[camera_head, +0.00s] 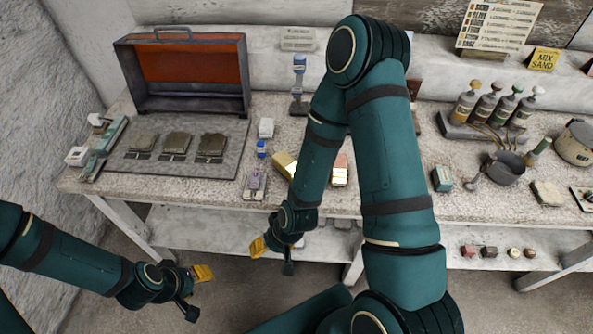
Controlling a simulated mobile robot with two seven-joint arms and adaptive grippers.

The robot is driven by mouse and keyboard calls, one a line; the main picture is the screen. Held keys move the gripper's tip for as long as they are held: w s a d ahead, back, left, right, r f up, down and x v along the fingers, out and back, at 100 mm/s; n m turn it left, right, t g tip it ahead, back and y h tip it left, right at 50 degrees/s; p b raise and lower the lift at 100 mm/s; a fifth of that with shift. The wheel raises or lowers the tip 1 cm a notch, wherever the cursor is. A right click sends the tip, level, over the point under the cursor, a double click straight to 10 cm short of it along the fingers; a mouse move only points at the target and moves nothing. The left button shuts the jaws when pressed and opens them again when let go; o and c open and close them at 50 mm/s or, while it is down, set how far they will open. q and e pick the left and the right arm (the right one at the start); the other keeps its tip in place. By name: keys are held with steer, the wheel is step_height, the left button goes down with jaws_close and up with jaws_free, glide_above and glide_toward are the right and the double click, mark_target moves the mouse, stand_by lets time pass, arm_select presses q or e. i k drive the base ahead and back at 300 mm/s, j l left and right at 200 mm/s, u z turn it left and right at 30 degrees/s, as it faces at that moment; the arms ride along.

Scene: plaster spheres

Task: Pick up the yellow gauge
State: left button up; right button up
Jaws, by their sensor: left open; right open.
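I cannot tell from this view which is the yellow gauge. My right gripper (273,258) is open and empty, in front of the bench's front edge and below the yellow things in the picture. My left gripper (198,292) is open and empty at lower left, well clear of the bench.
A grey-purple device (255,184) and a small blue bottle (261,149) stand left of the yellow things. A red-lined open case (186,75) is at back left. Bottles (496,105) and a dark pot (505,168) are at right. A lower shelf (205,230) runs beneath.

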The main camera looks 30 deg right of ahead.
mark_target(284, 163)
steer(key=z, duration=0.9)
